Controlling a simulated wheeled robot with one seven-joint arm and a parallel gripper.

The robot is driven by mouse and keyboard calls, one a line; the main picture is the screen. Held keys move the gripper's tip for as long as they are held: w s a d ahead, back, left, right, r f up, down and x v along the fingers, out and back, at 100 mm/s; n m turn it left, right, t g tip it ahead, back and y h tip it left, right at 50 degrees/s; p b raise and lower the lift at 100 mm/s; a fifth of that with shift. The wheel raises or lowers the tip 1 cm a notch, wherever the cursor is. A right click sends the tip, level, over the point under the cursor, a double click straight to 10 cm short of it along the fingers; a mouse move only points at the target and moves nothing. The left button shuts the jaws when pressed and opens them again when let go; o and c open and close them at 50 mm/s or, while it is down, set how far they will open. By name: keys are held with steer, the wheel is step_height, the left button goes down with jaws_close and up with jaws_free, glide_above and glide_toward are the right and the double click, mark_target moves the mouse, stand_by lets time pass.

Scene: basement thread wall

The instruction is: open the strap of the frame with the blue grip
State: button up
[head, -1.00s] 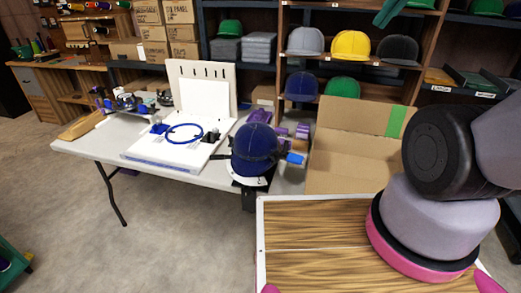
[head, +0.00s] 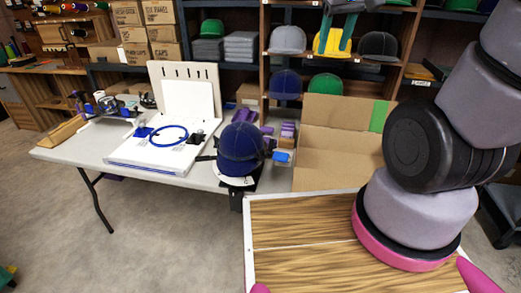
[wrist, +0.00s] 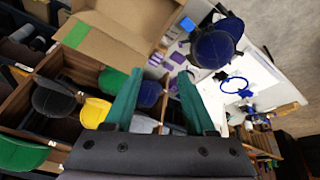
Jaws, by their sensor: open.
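A navy cap (head: 241,147) sits on a cap frame on a white round base (head: 237,180) at the table's near right edge. A bright blue grip (head: 282,156) sticks out at its right side. A dark band runs around the cap's lower part; I cannot make out a strap's fastening. The cap also shows in the wrist view (wrist: 214,47), beyond my fingertips, up and to the right. My gripper (head: 335,44) has two teal fingers, apart and empty, high in front of the cap shelf; they also show in the wrist view (wrist: 160,75). It is well away from the cap.
The white table (head: 75,150) holds a white board with a blue ring (head: 168,136), and blue-and-black devices (head: 98,107) at left. An open cardboard box (head: 340,130) stands right of the cap. A wood-topped surface (head: 300,235) is in front. Shelves with caps are behind.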

steer(key=w+a+f+n+g, duration=0.1)
steer(key=w+a+f+n, duration=0.25)
steer(key=f, duration=0.25)
steer(key=w+a+f+n+g, duration=0.1)
steer(key=w+a+f+n, duration=0.25)
steer(key=f, duration=0.25)
steer(key=n+g, duration=0.1)
steer(key=n, duration=0.6)
glide_toward(262, 151)
steer(key=f, duration=0.6)
steer(key=w+f, duration=0.1)
steer(key=f, duration=0.2)
steer(key=shift+w+d, duration=0.1)
steer(key=shift+r, duration=0.1)
jaws_close()
